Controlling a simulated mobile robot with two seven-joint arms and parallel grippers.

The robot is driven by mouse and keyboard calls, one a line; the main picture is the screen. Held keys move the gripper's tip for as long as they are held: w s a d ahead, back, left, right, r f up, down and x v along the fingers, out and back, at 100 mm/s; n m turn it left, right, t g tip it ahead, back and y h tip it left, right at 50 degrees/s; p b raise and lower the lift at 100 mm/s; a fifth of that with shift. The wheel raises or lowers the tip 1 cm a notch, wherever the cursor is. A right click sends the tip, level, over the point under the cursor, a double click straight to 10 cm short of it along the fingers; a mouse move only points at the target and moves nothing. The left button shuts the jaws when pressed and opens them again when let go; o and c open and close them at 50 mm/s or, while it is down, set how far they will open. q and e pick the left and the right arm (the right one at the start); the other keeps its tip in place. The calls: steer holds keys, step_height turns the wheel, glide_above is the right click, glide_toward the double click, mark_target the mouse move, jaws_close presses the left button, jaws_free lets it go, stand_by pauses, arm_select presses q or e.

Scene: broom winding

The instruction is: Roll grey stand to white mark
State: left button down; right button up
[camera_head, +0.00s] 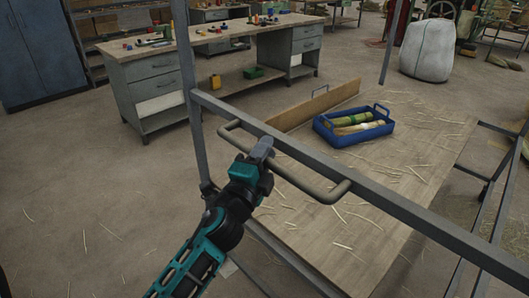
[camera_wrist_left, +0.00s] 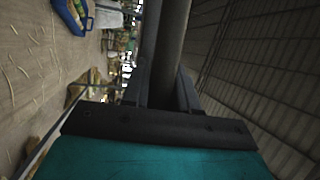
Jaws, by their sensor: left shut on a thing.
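The grey stand (camera_head: 405,214) is a metal frame with uprights and a wooden deck (camera_head: 330,225) low inside it. A beige-grey push handle (camera_head: 322,190) sticks out from its near top rail. My left gripper (camera_head: 262,150) is shut on this handle, near its middle. In the left wrist view the handle (camera_wrist_left: 173,40) runs up from between the fingers (camera_wrist_left: 163,92). A blue tray (camera_head: 333,137) with broom-like bundles (camera_head: 355,122) sits on the deck. I cannot make out the white mark for certain. My right gripper is not in view.
A workbench (camera_head: 150,75) with small coloured items stands behind, at the upper left. A blue cabinet (camera_head: 38,55) is at the far left. A pale sack (camera_head: 427,50) stands at the back right. Floor at the left is open, with scattered straw.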

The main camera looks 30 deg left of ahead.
arm_select(q)
steer(key=shift+f, duration=0.1)
steer(key=c, duration=1)
jaws_free()
steer(key=shift+o, duration=0.2)
steer(key=shift+s, duration=0.15)
steer(key=s+f+b, duration=0.2)
steer(key=s+b, duration=0.1)
steer(key=s, duration=0.9)
steer(key=shift+s+d, duration=0.2)
steer(key=shift+d, duration=0.15)
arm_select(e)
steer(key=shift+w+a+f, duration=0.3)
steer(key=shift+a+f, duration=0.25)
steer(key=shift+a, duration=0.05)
arm_select(q)
steer(key=shift+s+f, duration=0.1)
steer(key=shift+f, duration=0.05)
